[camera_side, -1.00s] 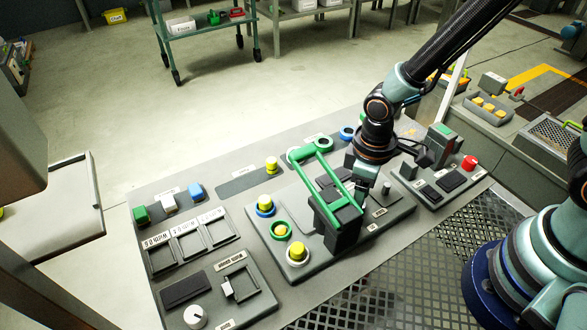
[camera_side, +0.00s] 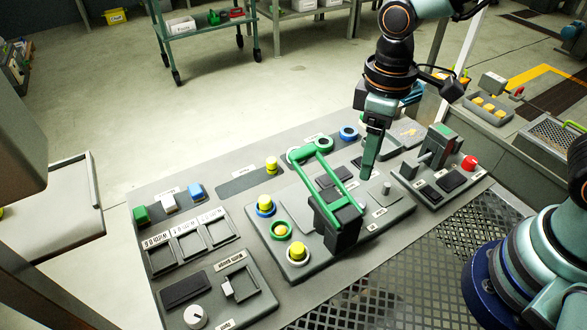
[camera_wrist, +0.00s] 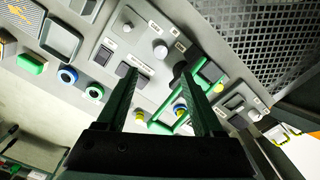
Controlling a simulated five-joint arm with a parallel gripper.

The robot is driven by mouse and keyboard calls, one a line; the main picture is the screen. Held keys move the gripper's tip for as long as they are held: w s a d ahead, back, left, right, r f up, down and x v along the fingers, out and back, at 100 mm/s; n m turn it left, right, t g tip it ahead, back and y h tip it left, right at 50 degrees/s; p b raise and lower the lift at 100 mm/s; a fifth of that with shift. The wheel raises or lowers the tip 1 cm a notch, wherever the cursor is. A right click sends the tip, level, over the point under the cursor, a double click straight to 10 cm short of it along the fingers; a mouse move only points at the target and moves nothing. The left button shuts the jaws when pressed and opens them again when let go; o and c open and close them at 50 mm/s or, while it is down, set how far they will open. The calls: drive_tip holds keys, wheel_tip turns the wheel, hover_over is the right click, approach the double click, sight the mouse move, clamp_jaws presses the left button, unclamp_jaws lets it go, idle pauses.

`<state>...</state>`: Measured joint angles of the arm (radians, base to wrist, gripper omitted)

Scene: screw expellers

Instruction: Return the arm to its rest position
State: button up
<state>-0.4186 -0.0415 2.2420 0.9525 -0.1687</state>
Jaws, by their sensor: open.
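My gripper (camera_side: 371,170) points down above the right part of the middle panel in the side view. In the wrist view its two dark green fingers (camera_wrist: 164,92) stand wide apart with nothing between them. The green lever handle (camera_side: 330,182) on the middle panel (camera_side: 290,213) stands just left of my gripper, apart from it in the side view. The handle also shows beyond the right finger in the wrist view (camera_wrist: 172,122). Whether the fingertips clear the panel by much is hard to tell.
Yellow knobs with coloured rings (camera_side: 297,254) stand at the panel's left. A red button (camera_side: 469,162) and a grey lever box (camera_side: 437,145) stand at right. Blue, white and green blocks (camera_side: 168,203) lie at the back left.

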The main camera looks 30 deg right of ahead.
drive_tip(key=d+r+m+t, duration=0.5)
drive_tip(key=d+r, duration=0.5)
drive_tip(key=d, duration=0.2)
drive_tip(key=shift+w+d+m+t, duration=0.15)
drive_tip(key=shift+d+m+t, duration=0.2)
drive_tip(key=shift+m, duration=0.55)
